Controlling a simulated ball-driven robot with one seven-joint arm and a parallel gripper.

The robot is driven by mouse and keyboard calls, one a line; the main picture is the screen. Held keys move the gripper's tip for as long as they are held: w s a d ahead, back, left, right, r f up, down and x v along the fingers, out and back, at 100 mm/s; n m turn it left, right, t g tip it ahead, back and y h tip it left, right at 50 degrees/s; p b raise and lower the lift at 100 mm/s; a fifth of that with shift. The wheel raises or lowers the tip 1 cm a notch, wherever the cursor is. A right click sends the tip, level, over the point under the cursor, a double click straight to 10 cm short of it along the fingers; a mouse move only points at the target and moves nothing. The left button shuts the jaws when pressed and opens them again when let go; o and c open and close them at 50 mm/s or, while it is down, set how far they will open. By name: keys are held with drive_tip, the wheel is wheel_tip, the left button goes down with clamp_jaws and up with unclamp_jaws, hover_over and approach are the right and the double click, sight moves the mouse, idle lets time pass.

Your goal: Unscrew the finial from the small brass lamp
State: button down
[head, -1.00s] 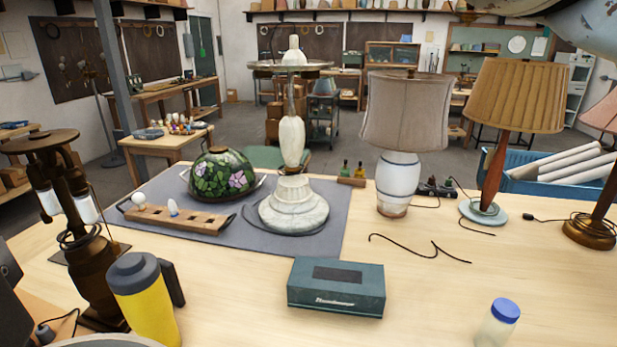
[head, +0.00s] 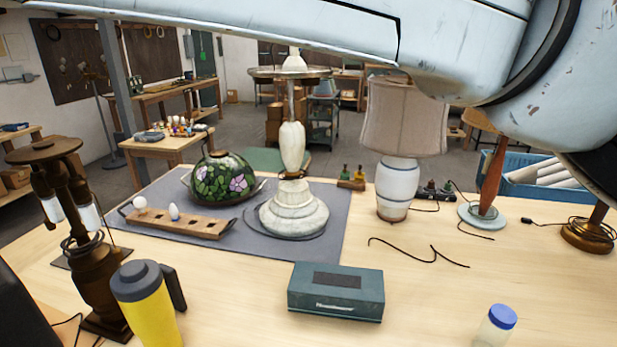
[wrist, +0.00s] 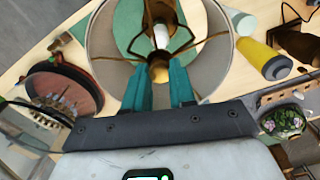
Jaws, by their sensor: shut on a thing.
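In the wrist view my gripper (wrist: 161,82) has its two teal fingers closed on a small brass piece (wrist: 159,70), which I take to be the finial. It sits at the middle of the brass fitting across an open-topped lampshade (wrist: 214,64). A pale upright part shows inside the shade. I cannot tell whether the finial is still threaded on. In the head view my arm crosses the top of the picture and my gripper is not visible. I cannot tell for sure which lamp there is the one held; the grey-shaded lamp (head: 400,120) is partly covered at its top.
A marble lamp (head: 292,215), a floral glass shade (head: 218,180) and a wooden rack (head: 180,222) stand on the grey mat. A yellow mug (head: 147,310), dark bronze lamp (head: 95,270), teal box (head: 335,293) and blue-capped bottle (head: 497,325) are nearer.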

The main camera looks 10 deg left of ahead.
drive_tip(key=shift+r+n, duration=0.1)
drive_tip(key=shift+n, duration=0.5)
drive_tip(key=n, duration=0.3)
drive_tip(key=shift+n, duration=0.4)
drive_tip(key=n, duration=0.4)
drive_tip(key=n, duration=0.8)
